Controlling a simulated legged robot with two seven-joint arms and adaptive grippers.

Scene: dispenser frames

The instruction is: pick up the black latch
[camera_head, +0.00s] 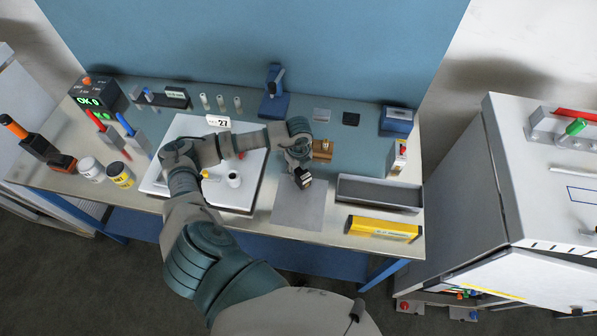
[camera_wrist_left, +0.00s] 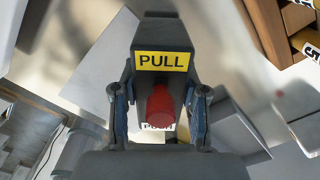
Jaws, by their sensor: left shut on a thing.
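A black latch (camera_wrist_left: 164,32) with a yellow PULL label fills the top middle of the left wrist view. A red round part (camera_wrist_left: 160,104) shows below the label, between the fingers. My left gripper (camera_wrist_left: 161,92) is shut on the black latch, one finger on each side. In the head view my left gripper (camera_head: 302,180) is small and dark, above the far edge of a grey mat (camera_head: 300,207). The latch cannot be told clearly from the gripper there. My right gripper is not in view.
A wooden block (camera_head: 322,150) stands just beyond the gripper. A grey open tray (camera_head: 379,193) and a yellow box (camera_head: 383,228) lie to the right. A white board (camera_head: 183,127) with a white cup (camera_head: 234,180) is to the left. The grey mat is mostly bare.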

